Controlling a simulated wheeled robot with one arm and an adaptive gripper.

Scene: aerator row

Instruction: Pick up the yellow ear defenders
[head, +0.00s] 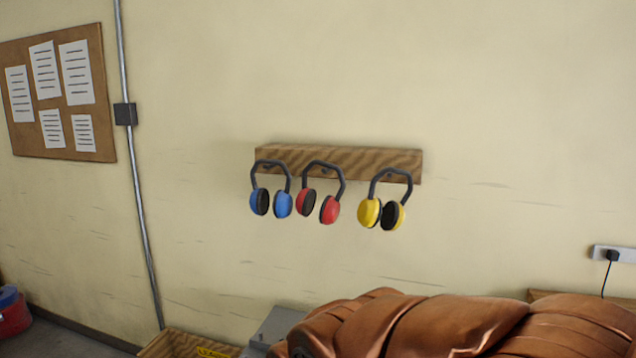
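The yellow ear defenders (369,212) hang at the right end of a wooden rail (340,158) on the wall. Their dark headband is uppermost and the two cups hang below it, yellow outside with a black inner side showing on the right one. Red ear defenders (330,209) hang to their left, and blue ear defenders (282,204) hang at the rail's left end. My gripper is not in view.
A brown leather-like object (440,325) fills the bottom right foreground, below the rail. A grey box (277,326) and a wooden-edged container (180,343) stand beside it. A wall socket with a plug (613,255) is at right. The wall around the rail is clear.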

